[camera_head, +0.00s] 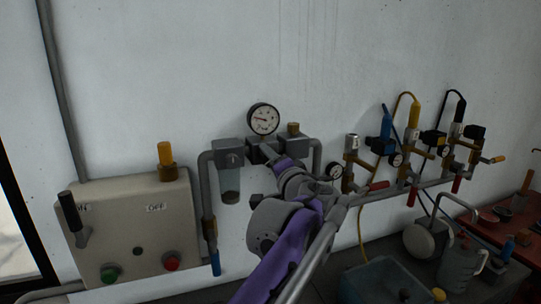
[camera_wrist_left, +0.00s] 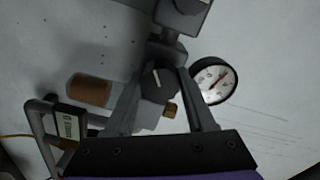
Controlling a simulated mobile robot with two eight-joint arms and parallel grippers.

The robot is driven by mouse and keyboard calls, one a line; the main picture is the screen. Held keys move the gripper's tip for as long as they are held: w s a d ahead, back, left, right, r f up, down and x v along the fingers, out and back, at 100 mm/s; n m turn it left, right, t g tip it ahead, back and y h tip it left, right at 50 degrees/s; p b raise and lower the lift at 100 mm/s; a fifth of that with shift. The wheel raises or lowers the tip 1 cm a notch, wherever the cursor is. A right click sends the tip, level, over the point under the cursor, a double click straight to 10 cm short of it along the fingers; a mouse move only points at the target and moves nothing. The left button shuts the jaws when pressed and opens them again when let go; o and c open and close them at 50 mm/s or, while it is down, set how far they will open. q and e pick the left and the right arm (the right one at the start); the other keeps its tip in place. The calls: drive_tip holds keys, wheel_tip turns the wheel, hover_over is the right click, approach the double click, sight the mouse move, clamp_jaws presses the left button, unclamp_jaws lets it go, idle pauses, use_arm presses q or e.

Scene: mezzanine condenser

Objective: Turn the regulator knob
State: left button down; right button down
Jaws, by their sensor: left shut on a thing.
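The pressure regulator is a grey block under a round white gauge (camera_head: 263,119) on the wall pipework in the head view. My left gripper (camera_head: 272,160), on the purple arm, is at the regulator and hides its knob there. In the left wrist view the dark regulator knob (camera_wrist_left: 158,82) with a white pointer line sits between the two fingers of my left gripper (camera_wrist_left: 163,92). The fingers are shut on the knob, one on each side. The gauge (camera_wrist_left: 214,80) shows just right of the fingers. My right gripper is in neither view.
A grey filter bowl (camera_head: 231,172) hangs left of the regulator. A beige switch box (camera_head: 132,232) with a lever and green and red buttons is further left. Valves with coloured hoses (camera_head: 414,115) line the wall at right. A red bench (camera_head: 522,220) stands far right.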

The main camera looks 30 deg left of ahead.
use_arm(q)
drive_tip(key=shift+m, duration=0.5)
drive_tip(key=shift+c, duration=1.3)
unclamp_jaws()
drive_tip(key=v, duration=1.1)
drive_tip(key=shift+b, duration=0.3)
drive_tip(key=shift+a, duration=0.1)
